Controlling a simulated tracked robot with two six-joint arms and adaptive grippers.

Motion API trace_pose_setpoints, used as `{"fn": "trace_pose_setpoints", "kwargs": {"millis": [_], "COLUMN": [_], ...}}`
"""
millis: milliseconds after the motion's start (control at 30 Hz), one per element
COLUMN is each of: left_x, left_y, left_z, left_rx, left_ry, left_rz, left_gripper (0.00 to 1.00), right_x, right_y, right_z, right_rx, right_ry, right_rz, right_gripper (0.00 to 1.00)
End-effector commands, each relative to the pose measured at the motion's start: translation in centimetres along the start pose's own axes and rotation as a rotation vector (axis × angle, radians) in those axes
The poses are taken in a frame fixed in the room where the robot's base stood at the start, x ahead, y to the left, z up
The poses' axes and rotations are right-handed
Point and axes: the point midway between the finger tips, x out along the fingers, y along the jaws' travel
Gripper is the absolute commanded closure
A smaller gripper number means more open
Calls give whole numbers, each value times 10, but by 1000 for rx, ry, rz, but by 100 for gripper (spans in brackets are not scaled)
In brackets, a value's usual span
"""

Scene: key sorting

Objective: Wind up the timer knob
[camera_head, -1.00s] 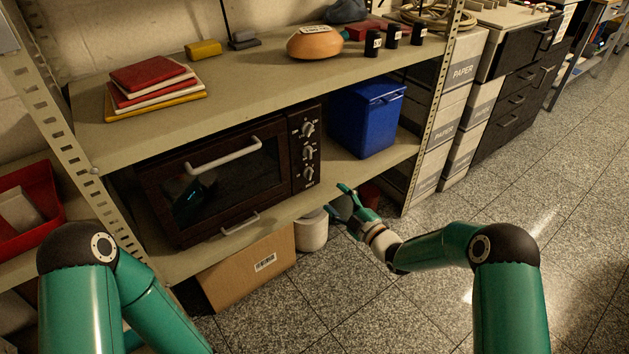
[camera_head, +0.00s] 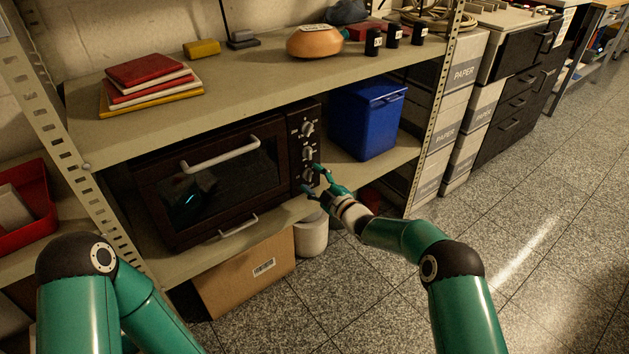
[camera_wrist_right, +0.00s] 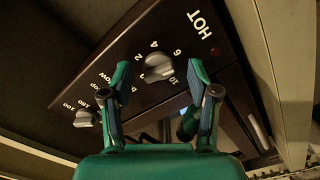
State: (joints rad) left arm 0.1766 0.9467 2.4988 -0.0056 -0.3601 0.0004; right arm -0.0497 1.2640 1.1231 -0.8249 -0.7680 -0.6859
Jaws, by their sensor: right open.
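The toaster oven (camera_head: 215,150) stands on the middle shelf, with a column of knobs on its right side. The timer knob (camera_wrist_right: 158,68) is grey with numbers around it, near the word HOT. In the head view the lowest knob (camera_head: 307,173) is partly behind my right gripper (camera_head: 312,179). My right gripper (camera_wrist_right: 158,75) is open, and its fingertips stand on either side of the timer knob in the wrist view. Whether they touch it I cannot tell. My left arm shows at the lower left, but its gripper is out of view.
Another knob (camera_wrist_right: 84,119) sits left of the timer knob in the wrist view. A blue bin (camera_head: 366,118) stands right of the oven. The shelf above (camera_head: 240,85) overhangs the oven. A cardboard box (camera_head: 250,272) and a white pail (camera_head: 311,236) are below.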

Motion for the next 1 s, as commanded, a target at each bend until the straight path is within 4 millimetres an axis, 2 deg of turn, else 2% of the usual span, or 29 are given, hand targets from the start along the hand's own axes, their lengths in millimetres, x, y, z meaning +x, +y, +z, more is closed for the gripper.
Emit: {"fn": "trace_pose_setpoints", "kwargs": {"millis": [67, 400, 1000], "left_x": [0, 0, 0], "left_y": [0, 0, 0], "left_z": [0, 0, 0], "left_rx": [0, 0, 0], "left_ry": [0, 0, 0], "left_rz": [0, 0, 0], "left_gripper": [60, 60, 60], "right_x": [0, 0, 0], "right_y": [0, -1, -2], "right_z": [0, 0, 0], "right_rx": [0, 0, 1], "right_ry": [0, 0, -1], "right_rz": [0, -1, -3], "right_gripper": [41, 98, 98]}}
